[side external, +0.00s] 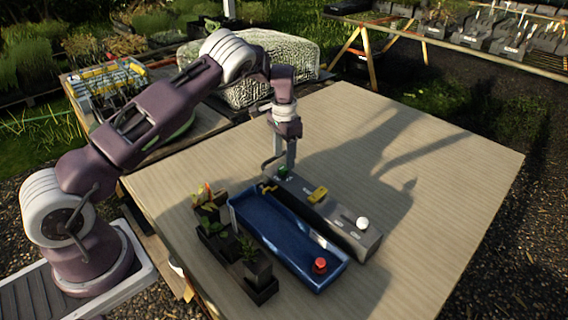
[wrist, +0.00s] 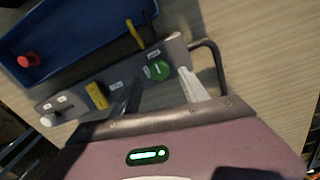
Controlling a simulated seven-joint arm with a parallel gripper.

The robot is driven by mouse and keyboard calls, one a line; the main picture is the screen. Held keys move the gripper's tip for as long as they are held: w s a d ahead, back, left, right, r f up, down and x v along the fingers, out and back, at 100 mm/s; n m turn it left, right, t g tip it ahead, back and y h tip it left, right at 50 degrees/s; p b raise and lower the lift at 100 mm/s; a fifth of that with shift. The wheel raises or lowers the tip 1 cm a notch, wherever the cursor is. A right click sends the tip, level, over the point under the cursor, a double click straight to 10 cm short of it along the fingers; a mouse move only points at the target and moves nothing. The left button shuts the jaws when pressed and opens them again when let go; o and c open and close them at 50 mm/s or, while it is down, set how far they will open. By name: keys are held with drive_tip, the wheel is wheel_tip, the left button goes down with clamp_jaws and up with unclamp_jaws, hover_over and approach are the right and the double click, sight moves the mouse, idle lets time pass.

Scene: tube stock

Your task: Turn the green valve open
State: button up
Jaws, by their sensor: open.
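The green valve (side external: 283,171) is a small round knob at the far end of a long grey panel (side external: 338,229). In the wrist view the green valve (wrist: 158,70) lies between and just beyond my two fingertips, with a white label beside it. My gripper (side external: 290,164) points down over that end of the panel. In the wrist view my gripper (wrist: 160,79) is open, one finger dark and one light, on either side of the knob. I cannot tell whether a finger touches it.
The panel also carries a yellow switch (side external: 318,194) and a white knob (side external: 362,223). A blue tray (side external: 272,232) with a red knob (side external: 320,265) lies alongside. Potted plants (side external: 257,268) stand left of it. A dark bent pipe (wrist: 217,62) is near the light finger. The table's right side is clear.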

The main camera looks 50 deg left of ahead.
sight(284, 166)
wheel_tip(284, 166, down, 4)
drive_tip(key=shift+r, duration=0.25)
drive_tip(key=shift+c, duration=0.4)
clamp_jaws()
